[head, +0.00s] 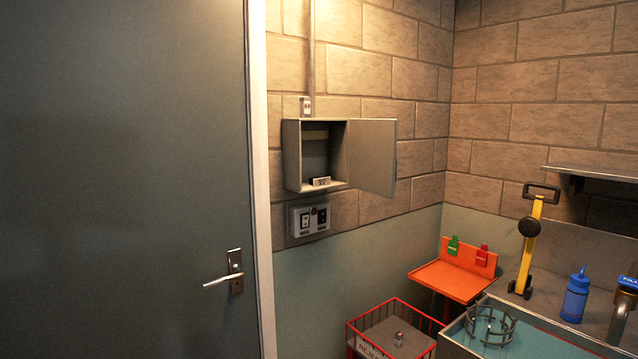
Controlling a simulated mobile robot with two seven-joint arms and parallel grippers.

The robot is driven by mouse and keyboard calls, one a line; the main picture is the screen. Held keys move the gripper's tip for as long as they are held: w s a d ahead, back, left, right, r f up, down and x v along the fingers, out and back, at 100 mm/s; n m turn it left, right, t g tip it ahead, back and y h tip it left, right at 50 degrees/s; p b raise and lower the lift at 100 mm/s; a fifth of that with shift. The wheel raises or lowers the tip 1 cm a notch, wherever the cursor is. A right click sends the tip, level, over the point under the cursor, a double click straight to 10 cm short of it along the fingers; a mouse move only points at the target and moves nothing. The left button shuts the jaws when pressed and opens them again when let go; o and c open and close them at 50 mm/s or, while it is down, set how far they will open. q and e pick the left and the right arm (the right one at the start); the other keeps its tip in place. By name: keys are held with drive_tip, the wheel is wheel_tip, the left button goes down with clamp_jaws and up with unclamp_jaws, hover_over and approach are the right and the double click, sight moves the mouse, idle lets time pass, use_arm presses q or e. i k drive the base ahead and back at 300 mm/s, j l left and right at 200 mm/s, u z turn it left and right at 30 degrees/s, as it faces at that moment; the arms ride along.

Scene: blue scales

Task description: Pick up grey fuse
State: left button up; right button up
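A small grey cylindrical object (398,338), which looks like a fuse, stands on the grey bottom of a red wire basket (437,327) at the lower edge of the view. It is too small to make out in detail. An open grey wall box (292,158) hangs on the brick wall, its door (372,156) swung out to the right. A small white and dark piece (320,181) sits at the bottom of the box; I cannot tell what it is. Neither of my grippers is in view.
A large grey door (125,180) with a lever handle fills the left. An orange table (450,281) with green and red clips stands behind the basket. At right are a counter with a sink, a wire basket (490,326), a blue bottle (576,298) and a yellow lever tool (528,248).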

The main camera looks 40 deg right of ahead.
sight(305, 101)
drive_tip(key=i+l+z, duration=0.15)
drive_tip(key=i+z, duration=0.2)
drive_tip(key=i, duration=0.35)
drive_tip(key=i+z, duration=0.4)
drive_tip(key=i, duration=0.3)
drive_tip(key=j, duration=0.05)
